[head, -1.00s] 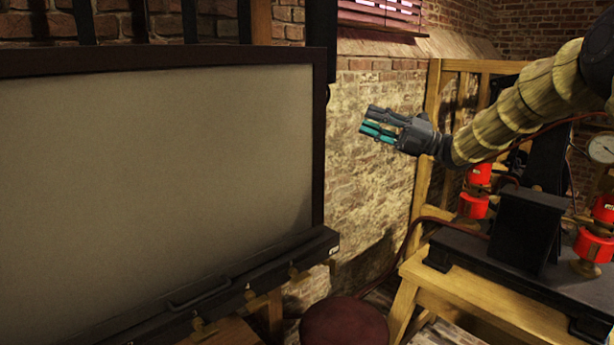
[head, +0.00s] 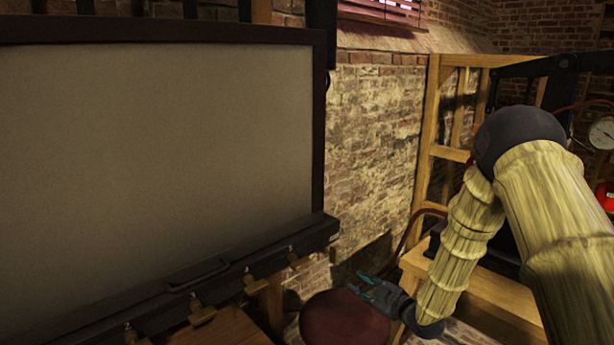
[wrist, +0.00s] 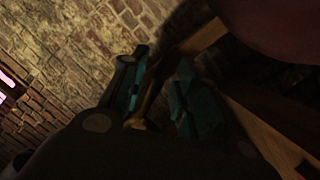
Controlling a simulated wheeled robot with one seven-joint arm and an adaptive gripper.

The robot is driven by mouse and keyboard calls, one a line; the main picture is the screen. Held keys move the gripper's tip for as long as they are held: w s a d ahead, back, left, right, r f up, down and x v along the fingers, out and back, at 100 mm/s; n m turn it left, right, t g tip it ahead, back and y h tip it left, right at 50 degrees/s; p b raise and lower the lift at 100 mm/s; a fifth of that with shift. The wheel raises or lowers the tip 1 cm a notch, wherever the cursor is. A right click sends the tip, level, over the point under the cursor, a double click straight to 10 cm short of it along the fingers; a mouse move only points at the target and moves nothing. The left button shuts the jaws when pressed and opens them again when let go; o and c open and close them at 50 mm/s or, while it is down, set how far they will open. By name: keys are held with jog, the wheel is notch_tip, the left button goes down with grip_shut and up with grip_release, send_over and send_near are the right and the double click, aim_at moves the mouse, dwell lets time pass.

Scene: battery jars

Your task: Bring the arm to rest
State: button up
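My gripper (head: 368,284) hangs low in the head view, over the round dark red stool seat, with my arm folded down above it. In the wrist view my gripper (wrist: 160,95) shows two teal-padded fingers with a gap between them. Nothing is seen held between the fingers. I cannot tell from the pictures how far the gripper is above the stool.
The dark red stool (head: 345,322) stands below my gripper. A large framed panel (head: 160,140) with a dark ledge and brass fittings fills the left. A wooden bench (head: 490,300) stands at right, partly hidden by my arm. A brick wall (head: 375,150) is behind.

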jog(key=s+d+f+m+g+h+b, duration=0.25)
jog(key=s+f+m+g+h, duration=0.45)
jog(key=s+f, duration=1.7)
jog(key=s+d+f+m+g, duration=0.1)
jog(key=s+f+m+g, duration=0.1)
jog(key=s, duration=0.8)
jog(key=s+d+f+m+g+h+b, duration=0.1)
jog(key=s+f, duration=0.3)
jog(key=s, duration=0.6)
jog(key=s+d+f+m+g+b, duration=0.1)
jog(key=s+f+m+g, duration=0.2)
jog(key=s, duration=0.7)
jog(key=shift+d+f+m+h, duration=0.4)
jog(key=shift+f+m, duration=0.05)
jog(key=shift+m, duration=0.15)
